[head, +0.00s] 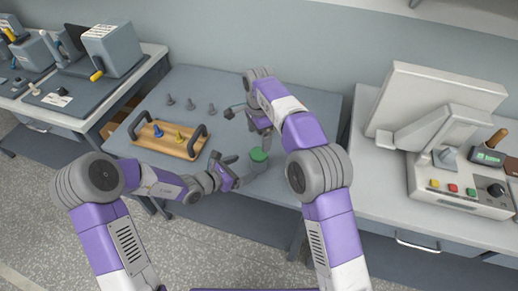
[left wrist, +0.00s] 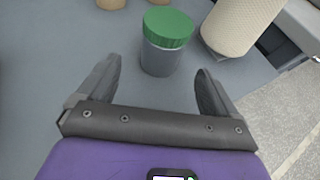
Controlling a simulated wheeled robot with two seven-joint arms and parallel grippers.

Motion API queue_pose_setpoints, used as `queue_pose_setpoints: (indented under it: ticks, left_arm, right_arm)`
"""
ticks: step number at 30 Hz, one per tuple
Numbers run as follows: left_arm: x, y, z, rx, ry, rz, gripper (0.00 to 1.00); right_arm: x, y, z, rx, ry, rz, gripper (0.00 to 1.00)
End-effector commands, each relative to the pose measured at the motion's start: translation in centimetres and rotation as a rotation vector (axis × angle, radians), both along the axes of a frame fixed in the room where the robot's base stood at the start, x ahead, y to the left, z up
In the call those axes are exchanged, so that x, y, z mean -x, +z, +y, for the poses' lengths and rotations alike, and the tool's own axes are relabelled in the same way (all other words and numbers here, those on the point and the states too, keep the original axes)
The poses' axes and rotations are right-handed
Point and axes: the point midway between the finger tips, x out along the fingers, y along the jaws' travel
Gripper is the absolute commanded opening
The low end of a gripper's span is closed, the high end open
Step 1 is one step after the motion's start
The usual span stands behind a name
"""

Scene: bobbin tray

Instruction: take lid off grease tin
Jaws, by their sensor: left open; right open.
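The grease tin is a small grey cylinder (head: 257,168) with a green lid (head: 259,155), upright near the front edge of the table. The lid is seated on the tin. In the left wrist view the green lid (left wrist: 168,28) and grey tin body (left wrist: 161,61) stand just ahead of my open fingers, roughly between their lines. My left gripper (head: 241,171) is open and empty, low at the tin's left side.
A wooden tray (head: 168,148) with dark handles holds a blue and a yellow piece, left on the table (head: 225,85). Several grey cones (head: 190,104) stand behind it. A beige ribbed cylinder (left wrist: 240,22) is right of the tin in the left wrist view. A machine (head: 445,150) stands on the right-hand bench.

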Motion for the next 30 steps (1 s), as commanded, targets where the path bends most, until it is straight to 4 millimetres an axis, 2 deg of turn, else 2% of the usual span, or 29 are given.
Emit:
queue_pose_setpoints:
  ticks: [15,28,30]
  left_arm:
    - [-3.9,-2.5,-4.5,0.000,-0.003,0.002,0.93]
    - [-4.6,-2.9,-5.2,0.000,-0.001,0.001,0.93]
    - [-4.6,-2.9,-5.2,0.000,-0.001,0.001,0.82]
  right_arm:
    - [0.0,0.0,0.0,-0.001,0.001,0.000,0.93]
    - [0.0,0.0,0.0,-0.001,0.001,0.000,0.93]
    - [0.0,0.0,0.0,-0.001,0.001,0.000,0.93]
